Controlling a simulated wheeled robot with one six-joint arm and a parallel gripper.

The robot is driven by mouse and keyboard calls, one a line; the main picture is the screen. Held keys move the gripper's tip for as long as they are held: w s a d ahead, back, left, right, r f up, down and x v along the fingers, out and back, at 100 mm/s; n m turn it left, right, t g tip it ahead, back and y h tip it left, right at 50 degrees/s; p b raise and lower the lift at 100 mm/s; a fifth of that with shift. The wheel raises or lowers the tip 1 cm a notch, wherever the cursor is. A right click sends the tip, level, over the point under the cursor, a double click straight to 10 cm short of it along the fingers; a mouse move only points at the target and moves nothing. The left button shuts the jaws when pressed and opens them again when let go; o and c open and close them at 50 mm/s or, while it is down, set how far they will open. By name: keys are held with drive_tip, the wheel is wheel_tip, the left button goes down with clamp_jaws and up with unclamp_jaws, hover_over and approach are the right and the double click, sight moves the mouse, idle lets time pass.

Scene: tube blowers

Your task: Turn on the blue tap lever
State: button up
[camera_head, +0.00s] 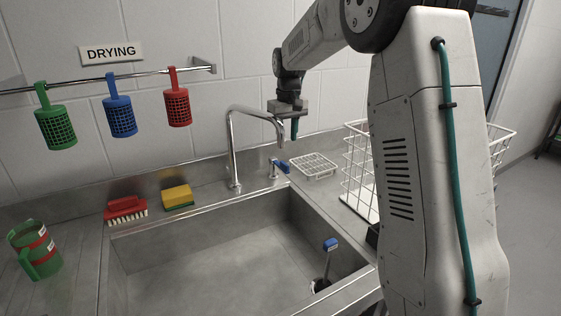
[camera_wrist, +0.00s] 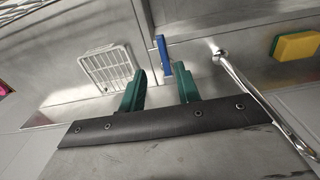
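The blue tap lever (camera_head: 281,166) sits on a small chrome base on the sink's back ledge, right of the tall curved tap (camera_head: 233,150). My gripper (camera_head: 294,132) hangs pointing down above the lever and slightly to its right. In the wrist view the two green fingers of my gripper (camera_wrist: 160,80) are spread apart with nothing between them. The lever (camera_wrist: 163,55) shows beyond the fingertips, between them in the picture, and I see no contact. The chrome tap spout (camera_wrist: 240,85) runs along the right of the wrist view.
A white soap rack (camera_head: 314,166) and a white wire basket (camera_head: 359,180) stand right of the lever. A yellow sponge (camera_head: 178,196) and red brush (camera_head: 126,209) lie on the left ledge. A blue-topped item (camera_head: 330,244) stands in the otherwise empty sink (camera_head: 210,250).

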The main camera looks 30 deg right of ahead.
sight(284, 163)
drive_tip(key=shift+w+a+f, duration=0.1)
drive_tip(key=shift+w+f, duration=0.1)
drive_tip(key=shift+f, duration=0.35)
drive_tip(key=shift+w+a+f, duration=0.1)
drive_tip(key=shift+w+f, duration=0.1)
drive_tip(key=shift+f, duration=0.3)
wheel_tip(284, 163, down, 7)
drive_tip(key=shift+f, duration=0.15)
clamp_jaws()
